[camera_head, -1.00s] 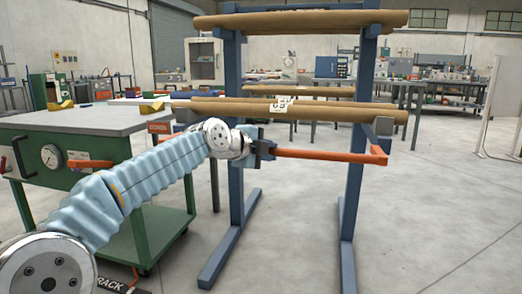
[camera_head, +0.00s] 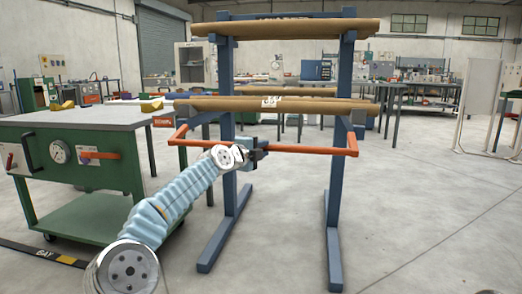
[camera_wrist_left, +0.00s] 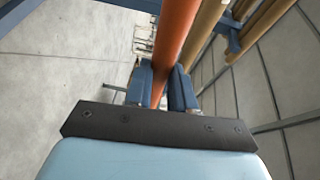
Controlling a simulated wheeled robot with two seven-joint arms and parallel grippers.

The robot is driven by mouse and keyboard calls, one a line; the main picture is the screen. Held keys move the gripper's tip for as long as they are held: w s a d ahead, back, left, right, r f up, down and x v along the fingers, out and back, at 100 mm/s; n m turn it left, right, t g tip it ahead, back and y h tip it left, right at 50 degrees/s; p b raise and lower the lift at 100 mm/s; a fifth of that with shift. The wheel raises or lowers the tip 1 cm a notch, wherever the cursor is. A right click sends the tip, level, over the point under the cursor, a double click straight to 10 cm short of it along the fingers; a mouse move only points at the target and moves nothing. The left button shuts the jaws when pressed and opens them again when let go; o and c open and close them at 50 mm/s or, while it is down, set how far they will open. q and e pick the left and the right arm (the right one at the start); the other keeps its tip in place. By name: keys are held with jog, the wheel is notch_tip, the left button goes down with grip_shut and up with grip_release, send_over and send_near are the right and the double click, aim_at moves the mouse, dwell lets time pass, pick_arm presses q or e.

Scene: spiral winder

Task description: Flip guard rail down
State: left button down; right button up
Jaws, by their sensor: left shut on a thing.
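The guard rail (camera_head: 310,151) is an orange bar across the front of a blue rack, with short orange end arms running back to the rack's supports. It lies roughly level, a little below the lower brown roll (camera_head: 300,106). My left gripper (camera_head: 258,150) is shut on the rail, left of its middle. In the left wrist view the orange rail (camera_wrist_left: 176,40) runs between the two blue fingers (camera_wrist_left: 165,88). My right gripper is not in view.
The blue rack (camera_head: 336,200) has uprights and long feet on the floor. Another brown roll (camera_head: 290,29) lies on top. A green cart (camera_head: 90,165) stands at the left.

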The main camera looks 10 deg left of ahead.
pick_arm(q)
jog(key=f, duration=0.2)
jog(key=shift+w+f+g, duration=0.2)
jog(key=shift+f+g, duration=0.1)
jog(key=c, duration=1)
grip_release()
jog(key=shift+w+f, duration=0.1)
jog(key=shift+o, duration=0.2)
jog(key=b+v, duration=0.2)
jog(key=v, duration=1.2)
jog(key=shift+r, duration=0.4)
